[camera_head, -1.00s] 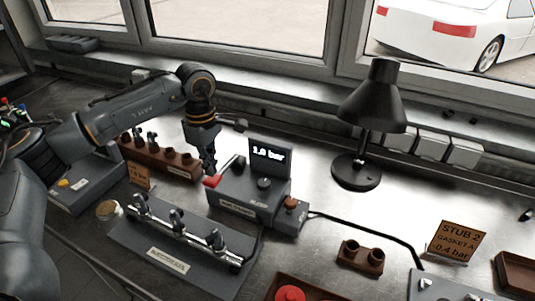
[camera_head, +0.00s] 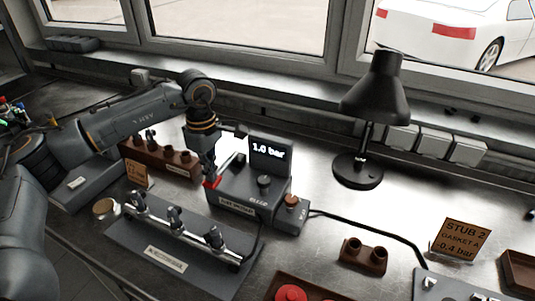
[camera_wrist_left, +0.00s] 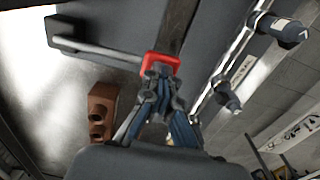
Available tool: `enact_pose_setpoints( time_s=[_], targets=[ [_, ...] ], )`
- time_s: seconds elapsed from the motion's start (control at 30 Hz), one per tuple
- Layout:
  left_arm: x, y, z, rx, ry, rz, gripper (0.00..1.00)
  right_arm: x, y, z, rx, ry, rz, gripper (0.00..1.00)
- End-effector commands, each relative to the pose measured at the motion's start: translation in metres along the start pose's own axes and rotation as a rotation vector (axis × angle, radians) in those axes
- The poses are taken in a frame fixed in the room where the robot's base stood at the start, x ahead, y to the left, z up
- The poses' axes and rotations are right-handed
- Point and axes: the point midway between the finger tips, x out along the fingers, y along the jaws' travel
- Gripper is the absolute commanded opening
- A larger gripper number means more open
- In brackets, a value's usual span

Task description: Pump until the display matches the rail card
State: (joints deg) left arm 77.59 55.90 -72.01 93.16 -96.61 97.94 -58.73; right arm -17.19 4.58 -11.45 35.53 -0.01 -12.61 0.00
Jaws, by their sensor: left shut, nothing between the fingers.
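The grey pump box (camera_head: 235,198) stands mid-bench, and its display (camera_head: 268,151) reads 1.0 bar. Its lever ends in a red grip (camera_head: 213,184), which also shows in the left wrist view (camera_wrist_left: 161,62). My left gripper (camera_head: 209,176) points down at the red grip. Its fingers (camera_wrist_left: 161,82) are shut with nothing between them, and their tips are at the grip; I cannot tell whether they touch. A small orange-brown card (camera_head: 137,175) stands left of the pump, behind the rail (camera_head: 175,222); its text is too small to read. My right gripper is out of view.
A black lamp (camera_head: 376,95) stands behind, right of the pump. A card (camera_head: 461,238) at right reads STUB 2, GASKET A, with a bar value. A brown holed block (camera_head: 364,256) sits in front. A cable (camera_head: 365,221) runs right from the pump.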

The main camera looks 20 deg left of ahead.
Motion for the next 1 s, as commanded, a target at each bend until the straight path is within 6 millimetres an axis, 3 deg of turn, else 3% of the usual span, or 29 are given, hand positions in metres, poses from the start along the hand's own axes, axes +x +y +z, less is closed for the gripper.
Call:
enact_pose_setpoints(
  time_s=[0.2, 0.33, 0.83, 1.0],
  targets=[
    [0.015, 0.0, 0.001, 0.001, 0.0, -0.002, 0.0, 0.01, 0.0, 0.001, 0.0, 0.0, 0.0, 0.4],
    [0.012, 0.0, 0.001, 0.001, -0.001, -0.002, 0.0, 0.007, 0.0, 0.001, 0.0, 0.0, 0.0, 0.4],
    [-0.026, 0.0, 0.001, 0.001, -0.001, -0.001, 0.0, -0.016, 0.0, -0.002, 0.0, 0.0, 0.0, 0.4],
    [-0.029, 0.0, 0.001, 0.001, -0.001, -0.002, 0.0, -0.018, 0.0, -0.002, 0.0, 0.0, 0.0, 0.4]
  ],
)
